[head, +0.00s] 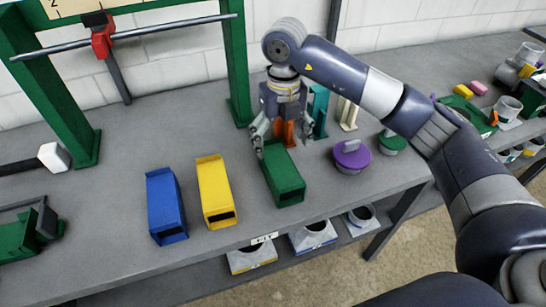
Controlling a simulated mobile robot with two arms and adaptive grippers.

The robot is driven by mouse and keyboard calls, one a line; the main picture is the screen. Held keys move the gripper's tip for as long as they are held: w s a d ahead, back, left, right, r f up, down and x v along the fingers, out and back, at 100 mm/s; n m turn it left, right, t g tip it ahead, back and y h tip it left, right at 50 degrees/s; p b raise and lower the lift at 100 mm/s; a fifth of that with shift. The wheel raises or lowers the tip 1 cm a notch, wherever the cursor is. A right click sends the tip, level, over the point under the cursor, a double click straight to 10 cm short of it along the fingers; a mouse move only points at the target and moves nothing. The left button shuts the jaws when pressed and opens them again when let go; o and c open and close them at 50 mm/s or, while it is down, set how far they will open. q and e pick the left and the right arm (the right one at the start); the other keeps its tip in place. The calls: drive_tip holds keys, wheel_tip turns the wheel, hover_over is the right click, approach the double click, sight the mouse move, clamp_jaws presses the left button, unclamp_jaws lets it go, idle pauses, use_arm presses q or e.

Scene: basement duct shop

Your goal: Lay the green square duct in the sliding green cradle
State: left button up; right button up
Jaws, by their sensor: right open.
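The green square duct (285,178) lies on the grey bench in the head view, its open end facing the front edge. My right gripper (282,143) is open and points down at the duct's far end, with its fingers spread. I cannot tell whether the fingers touch the duct. I cannot tell for certain which thing is the sliding green cradle; a green fixture (18,238) stands at the left edge, partly cut off. My left gripper is not in view.
A blue duct (166,205) and a yellow duct (214,190) lie left of the green one. A purple-topped piece (351,155) stands to its right, an orange stand (283,132) behind. A green frame (236,65) with a rod stands at the back left. A white-headed mallet (54,157) lies left.

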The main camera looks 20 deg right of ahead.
sight(282, 168)
drive_tip(key=shift+w+d+f, duration=0.1)
drive_tip(key=shift+d+f, duration=0.05)
drive_tip(key=shift+f, duration=0.45)
drive_tip(key=f, duration=0.2)
drive_tip(key=f+p, duration=0.1)
drive_tip(key=shift+s+f, duration=0.4)
drive_tip(key=shift+f+p, duration=0.3)
drive_tip(key=shift+p, duration=0.15)
wheel_tip(282, 168, down, 4)
drive_tip(key=shift+s+r+p, duration=0.1)
drive_tip(key=shift+r+p, duration=0.15)
drive_tip(key=shift+p, duration=0.65)
drive_tip(key=shift+f, duration=0.65)
drive_tip(key=c, duration=1.4)
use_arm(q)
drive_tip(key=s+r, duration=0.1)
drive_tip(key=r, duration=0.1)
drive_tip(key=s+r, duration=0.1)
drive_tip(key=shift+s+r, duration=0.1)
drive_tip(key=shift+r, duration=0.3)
